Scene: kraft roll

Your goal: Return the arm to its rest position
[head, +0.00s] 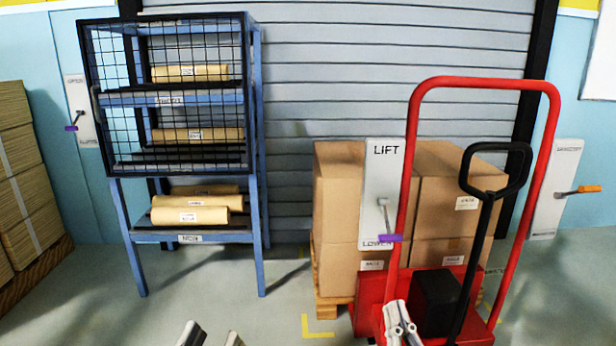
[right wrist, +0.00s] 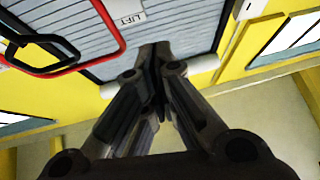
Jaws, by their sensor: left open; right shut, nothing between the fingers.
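My left gripper (head: 211,336) shows at the bottom edge of the head view, with its two fingertips apart and nothing between them. My right gripper (head: 399,312) is at the bottom, right of centre, in front of the red base of the pallet truck (head: 369,297). Its fingers are together and empty; in the right wrist view the gripper's fingers (right wrist: 156,62) meet at their tips. Most of both arms is out of the head view. The LIFT/LOWER panel (head: 380,170) with its purple-handled lever (head: 390,238) stands above my right gripper, apart from it.
The truck's red frame (head: 485,83) and black handle loop (head: 468,168) rise at the right. Cartons (head: 335,190) sit on a pallet (head: 333,306) behind. A blue rack (head: 133,255) with a mesh front holds several kraft rolls (head: 190,215). Floor before the rack is clear.

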